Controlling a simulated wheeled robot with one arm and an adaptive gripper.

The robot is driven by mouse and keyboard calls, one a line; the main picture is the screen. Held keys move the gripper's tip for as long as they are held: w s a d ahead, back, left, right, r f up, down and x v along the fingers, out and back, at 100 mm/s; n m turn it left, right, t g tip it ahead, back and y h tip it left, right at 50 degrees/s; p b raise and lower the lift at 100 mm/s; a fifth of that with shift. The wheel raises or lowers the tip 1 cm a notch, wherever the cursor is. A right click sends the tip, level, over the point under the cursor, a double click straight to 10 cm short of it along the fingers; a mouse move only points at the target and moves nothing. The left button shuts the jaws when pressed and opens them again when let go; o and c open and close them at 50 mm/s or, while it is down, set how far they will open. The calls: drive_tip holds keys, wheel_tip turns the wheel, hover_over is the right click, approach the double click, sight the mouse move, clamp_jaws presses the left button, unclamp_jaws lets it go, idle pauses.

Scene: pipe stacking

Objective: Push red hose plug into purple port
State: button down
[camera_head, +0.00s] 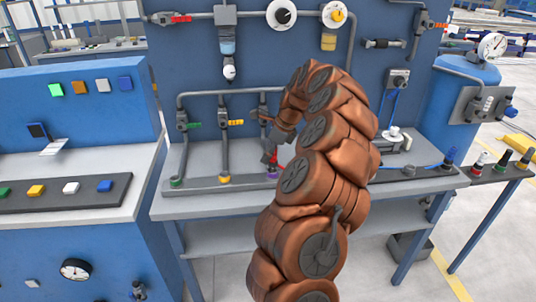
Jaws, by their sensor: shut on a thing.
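The purple port (272,173) is on the bench at the foot of a pipe, right of the yellow and green ports. My gripper (271,146) is just above it, small and partly merged with the dark pipes behind. It is shut on the red hose plug (267,158), of which only a small red part shows. The plug is directly above the purple port. I cannot tell whether it touches the port or sits inside it. My brown arm hides the bench to the right of the port.
Close to the left stand the green port (177,182) and yellow port (224,179) with their pipes. Behind is a blue panel with gauges (281,14). A button console (65,192) is on the left. At right are a blue hose (394,103) and several plugs on a side shelf.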

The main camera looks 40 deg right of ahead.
drive_tip(key=shift+f+b, duration=0.35)
drive_tip(key=shift+f, duration=0.6)
idle(0.4)
drive_tip(key=c, duration=0.9)
unclamp_jaws()
drive_tip(key=v, duration=1.2)
